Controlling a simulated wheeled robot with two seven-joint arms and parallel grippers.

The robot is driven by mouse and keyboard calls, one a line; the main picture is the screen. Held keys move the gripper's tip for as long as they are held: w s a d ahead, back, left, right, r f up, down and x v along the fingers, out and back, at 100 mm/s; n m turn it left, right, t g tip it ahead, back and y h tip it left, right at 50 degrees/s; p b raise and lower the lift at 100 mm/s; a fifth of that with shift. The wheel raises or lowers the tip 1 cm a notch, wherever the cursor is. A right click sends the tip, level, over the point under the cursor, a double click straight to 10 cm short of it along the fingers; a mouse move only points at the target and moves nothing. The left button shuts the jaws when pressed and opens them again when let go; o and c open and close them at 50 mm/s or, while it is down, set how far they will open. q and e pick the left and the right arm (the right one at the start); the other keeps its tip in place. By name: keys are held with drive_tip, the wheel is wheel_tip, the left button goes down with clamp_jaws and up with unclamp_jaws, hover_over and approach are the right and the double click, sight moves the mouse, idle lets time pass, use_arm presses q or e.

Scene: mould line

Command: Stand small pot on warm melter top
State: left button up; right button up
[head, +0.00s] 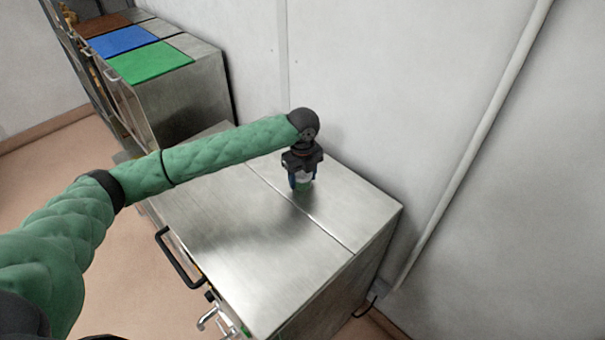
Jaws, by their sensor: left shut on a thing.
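My left gripper (302,180) points down over the steel melter top (250,270), near its back part. Much of the pot is hidden by the fingers. My right gripper is not in view.
A black handle (178,262) and a metal tap (214,316) stick out from the melter's front. A seam crosses the top. Behind at the left stand steel units with green (150,60), blue (123,41) and brown tops. A white wall with a pipe (470,150) closes the right side.

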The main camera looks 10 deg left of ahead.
sight(303, 173)
use_arm(q)
drive_tip(key=shift+f, duration=0.15)
drive_tip(key=o, duration=1.1)
drive_tip(key=shift+o, duration=0.2)
drive_tip(key=shift+r+b, duration=0.35)
drive_tip(key=shift+r, duration=0.1)
wheel_tip(303, 173, up, 4)
drive_tip(key=shift+w+r+b, duration=0.1)
drive_tip(key=shift+b, duration=1)
wheel_tip(303, 173, up, 6)
drive_tip(key=shift+f+b, duration=0.1)
drive_tip(key=shift+b, duration=0.9)
drive_tip(key=shift+r, duration=0.7)
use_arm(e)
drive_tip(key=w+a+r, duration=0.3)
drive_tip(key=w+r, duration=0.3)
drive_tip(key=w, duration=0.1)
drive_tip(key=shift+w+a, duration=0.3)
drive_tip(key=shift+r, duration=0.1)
